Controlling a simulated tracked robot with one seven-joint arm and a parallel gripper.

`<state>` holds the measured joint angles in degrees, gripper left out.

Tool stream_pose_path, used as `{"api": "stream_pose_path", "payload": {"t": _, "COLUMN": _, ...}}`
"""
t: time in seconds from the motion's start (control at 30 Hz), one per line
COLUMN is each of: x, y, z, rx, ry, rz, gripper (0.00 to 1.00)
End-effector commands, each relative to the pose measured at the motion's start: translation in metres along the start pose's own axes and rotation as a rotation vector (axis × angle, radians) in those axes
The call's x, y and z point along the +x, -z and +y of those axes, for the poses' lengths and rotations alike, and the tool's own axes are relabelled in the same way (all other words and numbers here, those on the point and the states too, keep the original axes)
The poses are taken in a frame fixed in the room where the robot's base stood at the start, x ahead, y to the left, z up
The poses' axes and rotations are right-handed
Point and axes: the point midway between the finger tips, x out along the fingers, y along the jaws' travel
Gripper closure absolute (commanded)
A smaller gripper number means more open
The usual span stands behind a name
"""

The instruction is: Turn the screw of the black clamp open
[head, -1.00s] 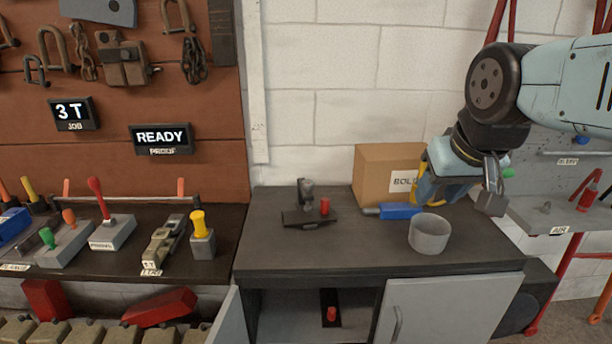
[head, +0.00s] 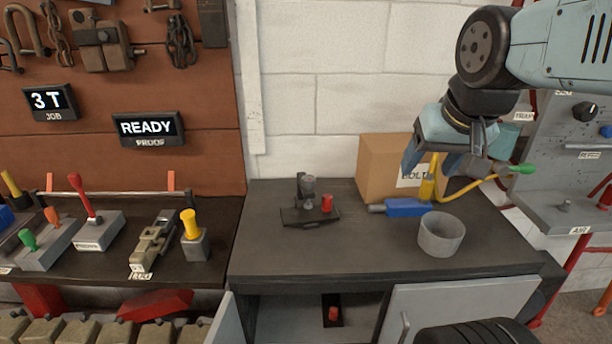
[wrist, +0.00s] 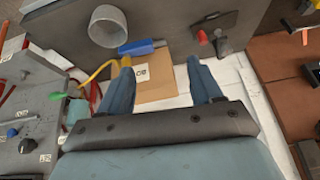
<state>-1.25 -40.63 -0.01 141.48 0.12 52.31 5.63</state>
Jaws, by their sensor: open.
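A dark clamp (head: 311,206) stands on the bench top left of centre. It has a flat black base, a grey upright part and a red knob (head: 326,203) at its right. I cannot make out its screw clearly. My gripper (head: 436,168) is open and hangs above the bench's right side, in front of the cardboard box and well right of the clamp. Its two blue fingers (wrist: 160,68) are apart with nothing held between them.
A cardboard box (head: 382,170) stands at the back, with a blue and yellow tool (head: 407,208) and a grey cup (head: 441,236) before it. A yellow hose (head: 484,184) runs right. A red-knobbed piece (head: 333,313) is in the open cabinet below. Bench space left of the cup is clear.

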Motion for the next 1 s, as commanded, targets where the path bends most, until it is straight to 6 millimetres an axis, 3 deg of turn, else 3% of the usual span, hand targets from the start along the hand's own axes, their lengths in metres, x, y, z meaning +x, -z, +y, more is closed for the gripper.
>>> {"api": "stream_pose_path", "payload": {"t": 0.47, "x": 0.036, "y": 0.1, "z": -0.062, "rx": 0.64, "ry": -0.036, "rz": -0.214, "gripper": 0.35}}
{"api": "stream_pose_path", "payload": {"t": 0.8, "x": 0.091, "y": 0.155, "z": -0.13, "rx": 1.112, "ry": -0.196, "rz": -0.323, "gripper": 0.35}}
{"api": "stream_pose_path", "payload": {"t": 1.0, "x": 0.125, "y": 0.174, "z": -0.17, "rx": 1.345, "ry": -0.31, "rz": -0.341, "gripper": 0.35}}
